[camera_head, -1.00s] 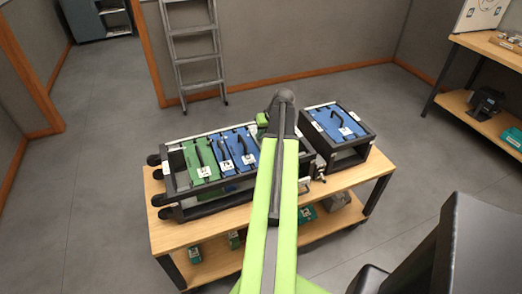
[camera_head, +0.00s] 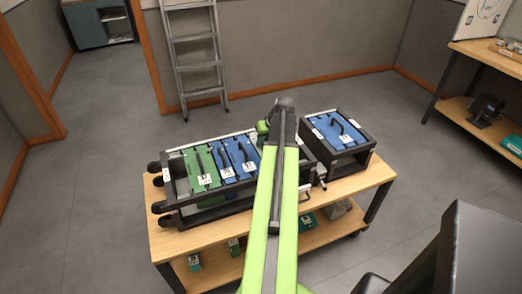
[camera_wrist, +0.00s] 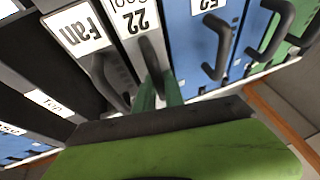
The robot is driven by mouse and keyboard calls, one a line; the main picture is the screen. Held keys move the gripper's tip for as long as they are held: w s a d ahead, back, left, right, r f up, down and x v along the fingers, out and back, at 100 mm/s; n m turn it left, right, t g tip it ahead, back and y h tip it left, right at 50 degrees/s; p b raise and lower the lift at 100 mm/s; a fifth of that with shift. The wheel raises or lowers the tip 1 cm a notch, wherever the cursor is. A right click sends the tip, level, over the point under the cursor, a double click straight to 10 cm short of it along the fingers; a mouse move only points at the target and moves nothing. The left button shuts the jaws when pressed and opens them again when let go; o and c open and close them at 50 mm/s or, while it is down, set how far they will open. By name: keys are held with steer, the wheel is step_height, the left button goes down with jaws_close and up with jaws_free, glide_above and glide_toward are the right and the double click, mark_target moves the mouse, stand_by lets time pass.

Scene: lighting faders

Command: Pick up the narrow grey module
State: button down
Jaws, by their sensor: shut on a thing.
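The narrow grey module (camera_wrist: 133,52), labelled 22, sits in the rack in the wrist view, between a wider grey module marked Fan (camera_wrist: 85,45) and a blue one (camera_wrist: 190,45). It has a dark upright handle (camera_wrist: 151,58). My gripper (camera_wrist: 158,92) has its green fingers shut on that handle. In the head view my own arm covers the grey module and most of the gripper. I cannot tell whether the module has risen from its slot.
In the head view, the black rack (camera_head: 183,217) holds green (camera_head: 202,168) and blue modules on a wooden table (camera_head: 230,226). A smaller rack (camera_head: 345,160) with a blue module stands to the right. A ladder (camera_head: 197,60) leans behind.

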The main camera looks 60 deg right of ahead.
step_height(320, 180, up, 14)
steer(key=p, duration=1.4)
steer(key=shift+r, duration=0.25)
